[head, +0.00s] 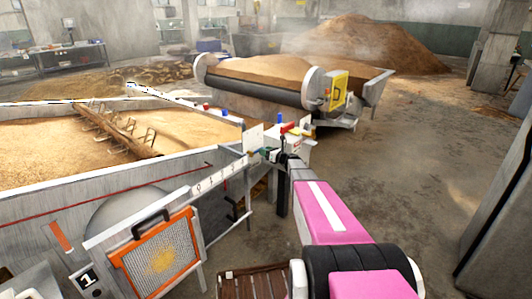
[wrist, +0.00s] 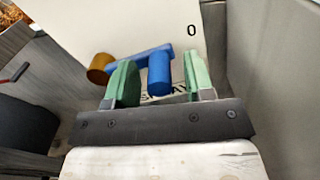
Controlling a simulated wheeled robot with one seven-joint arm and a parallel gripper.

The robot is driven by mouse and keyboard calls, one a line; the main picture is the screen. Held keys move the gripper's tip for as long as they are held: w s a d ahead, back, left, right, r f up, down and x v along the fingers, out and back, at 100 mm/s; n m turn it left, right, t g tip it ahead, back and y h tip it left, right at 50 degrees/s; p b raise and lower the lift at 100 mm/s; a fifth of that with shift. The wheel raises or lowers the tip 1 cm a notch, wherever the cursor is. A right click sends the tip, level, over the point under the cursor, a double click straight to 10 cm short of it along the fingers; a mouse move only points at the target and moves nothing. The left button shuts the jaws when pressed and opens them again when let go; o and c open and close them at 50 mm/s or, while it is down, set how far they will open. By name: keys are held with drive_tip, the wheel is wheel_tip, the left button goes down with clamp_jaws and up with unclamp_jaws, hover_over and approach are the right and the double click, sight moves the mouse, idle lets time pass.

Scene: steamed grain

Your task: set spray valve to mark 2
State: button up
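In the wrist view a blue valve lever (wrist: 135,60) runs from a copper-coloured round end (wrist: 100,67) at left to a blue cylindrical grip (wrist: 160,74). Behind it is a white plate (wrist: 95,25) with a printed "0" at upper right and partly covered lettering below. My gripper (wrist: 160,78) has its two green fingers apart, one on each side of the blue grip, with a gap on both sides. No mark 2 shows in the wrist view. In the head view my gripper (head: 265,153) is at the trough's corner, beside a small white plate (head: 253,138); the lever is too small to make out there.
A white box (head: 288,141) with a red lever (head: 289,127) stands just beyond my gripper. A grain-filled trough (head: 85,178) lies to the left, with an orange-framed mesh panel (head: 157,258) in front. A conveyor (head: 265,92) stands behind. The floor at right (head: 420,150) is clear.

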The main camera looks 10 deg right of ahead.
clamp_jaws()
drive_tip(key=r+n, duration=0.1)
drive_tip(key=n, duration=0.1)
drive_tip(key=r+n, duration=0.2)
drive_tip(key=shift+s+a+r+n, duration=0.1)
drive_tip(key=shift+s+a+n, duration=0.1)
drive_tip(key=shift+n, duration=0.1)
drive_tip(key=shift+s+a+r+n, duration=0.2)
drive_tip(key=shift+r+n, duration=0.2)
drive_tip(key=shift+n, duration=0.35)
drive_tip(key=shift+s+a+r+n, duration=0.15)
drive_tip(key=shift+a+r+n, duration=0.1)
drive_tip(key=shift+r+n, duration=0.35)
drive_tip(key=shift+s+a+r+n, duration=0.2)
drive_tip(key=shift+r+n, duration=0.05)
drive_tip(key=shift+n, duration=0.6)
drive_tip(key=shift+o, duration=0.4)
unclamp_jaws()
